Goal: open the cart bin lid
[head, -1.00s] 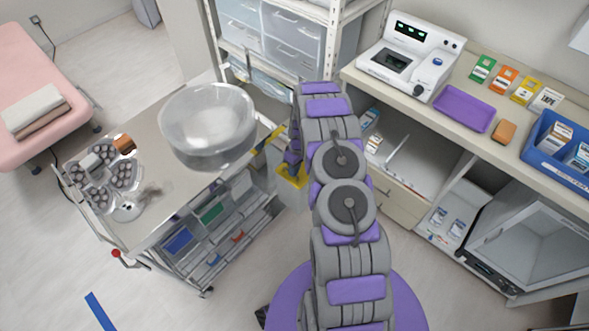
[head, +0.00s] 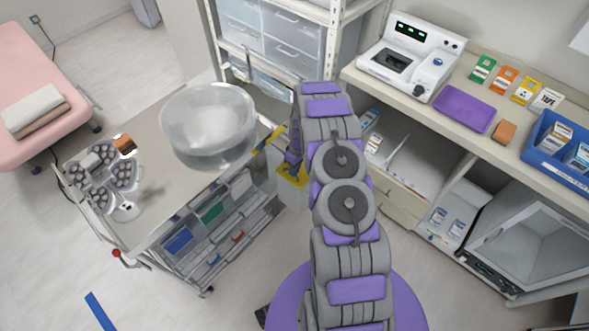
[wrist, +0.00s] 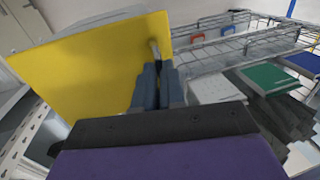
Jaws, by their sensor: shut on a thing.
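The cart bin is a pale box (head: 291,196) hanging at the right end of the cart, with a yellow lid (head: 292,178) partly hidden behind my arm. In the wrist view the yellow lid (wrist: 95,75) is a broad flat panel filling the upper left. My gripper (wrist: 158,72) is shut on the small handle at the lid's right edge. In the head view my gripper (head: 293,155) is mostly hidden by the arm links. How far the lid is raised, and the bin's inside, I cannot tell.
A drawer rack (head: 285,45) stands behind. A counter (head: 450,110) with a device and purple tray (head: 465,108) is at right.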

